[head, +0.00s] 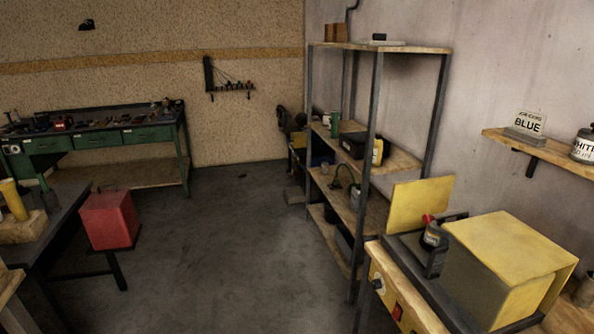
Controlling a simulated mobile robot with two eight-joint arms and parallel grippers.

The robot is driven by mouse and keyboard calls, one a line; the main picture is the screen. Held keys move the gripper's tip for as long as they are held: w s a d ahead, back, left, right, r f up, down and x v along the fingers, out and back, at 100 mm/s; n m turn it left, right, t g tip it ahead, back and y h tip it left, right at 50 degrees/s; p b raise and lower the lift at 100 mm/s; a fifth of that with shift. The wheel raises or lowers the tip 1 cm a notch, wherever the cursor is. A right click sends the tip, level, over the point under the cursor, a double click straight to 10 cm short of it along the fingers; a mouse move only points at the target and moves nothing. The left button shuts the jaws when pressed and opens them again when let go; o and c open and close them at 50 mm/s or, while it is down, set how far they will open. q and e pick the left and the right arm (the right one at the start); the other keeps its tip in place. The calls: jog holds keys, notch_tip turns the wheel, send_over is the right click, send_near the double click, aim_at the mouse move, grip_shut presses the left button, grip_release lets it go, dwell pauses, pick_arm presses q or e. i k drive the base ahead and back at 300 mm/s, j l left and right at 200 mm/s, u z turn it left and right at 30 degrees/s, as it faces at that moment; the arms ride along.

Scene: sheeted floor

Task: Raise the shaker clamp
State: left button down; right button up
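A yellow and dark machine (503,258), which looks like the paint shaker, stands at the lower right. It has a yellow upright panel (421,207) at its back left and a front with a red switch. A dark clamp-like part (437,261) sits at its left beside the yellow box. A grey can with a red knob or cap (432,234) is next to that part. I cannot tell exactly how the clamp is set, as the parts overlap. Neither of my grippers shows in the head view.
A metal shelf rack (373,130) with wooden boards stands behind the machine. A wall shelf (553,150) at right holds a sign reading BLUE and a can reading WHITE. A red box (110,218) is at left, near a dark table. The middle floor (225,260) is clear.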

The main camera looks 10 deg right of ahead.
aim_at(427, 219)
jog(key=z, duration=1.6)
